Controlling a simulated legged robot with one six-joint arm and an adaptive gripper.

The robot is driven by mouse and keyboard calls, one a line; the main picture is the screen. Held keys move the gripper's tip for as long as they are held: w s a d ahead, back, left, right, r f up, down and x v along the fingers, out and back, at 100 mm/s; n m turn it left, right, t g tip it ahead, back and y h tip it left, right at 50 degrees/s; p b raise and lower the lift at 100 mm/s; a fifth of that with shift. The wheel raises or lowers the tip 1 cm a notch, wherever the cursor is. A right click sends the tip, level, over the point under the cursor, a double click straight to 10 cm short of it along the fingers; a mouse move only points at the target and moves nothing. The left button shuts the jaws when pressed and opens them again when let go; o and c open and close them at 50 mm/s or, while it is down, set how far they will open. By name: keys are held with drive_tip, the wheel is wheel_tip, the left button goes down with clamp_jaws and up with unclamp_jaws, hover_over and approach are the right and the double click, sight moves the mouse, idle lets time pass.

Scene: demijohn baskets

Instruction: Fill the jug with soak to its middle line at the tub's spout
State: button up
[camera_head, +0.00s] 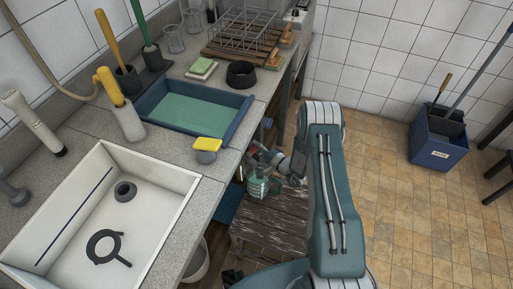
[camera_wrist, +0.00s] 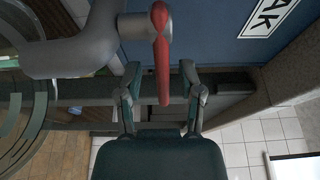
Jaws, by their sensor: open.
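The blue tub (camera_head: 239,121) holds green liquid on the counter. In the wrist view its blue wall (camera_wrist: 225,35) carries a label (camera_wrist: 268,18) ending in "AK". A grey spout (camera_wrist: 75,48) with a red lever (camera_wrist: 161,50) comes off this wall. My gripper (camera_wrist: 160,75) is open, with the lower part of the red lever between its two fingers; I cannot tell whether they touch it. In the head view my gripper (camera_head: 275,163) is small beside the counter edge. A greenish see-through jug (camera_head: 258,187) stands just below it; its level and middle line are unreadable.
A weathered wooden stand (camera_head: 270,222) is under the jug. A white sink (camera_head: 68,210) is at left, and a yellow sponge (camera_head: 208,144) lies near the counter edge. A bucket (camera_head: 197,262) stands below. A blue mop bucket (camera_head: 437,140) is at right, with clear tiled floor between.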

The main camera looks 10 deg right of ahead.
drive_tip(key=v, duration=1.2)
drive_tip(key=shift+w, duration=0.1)
idle(0.8)
drive_tip(key=x, duration=1.2)
clamp_jaws()
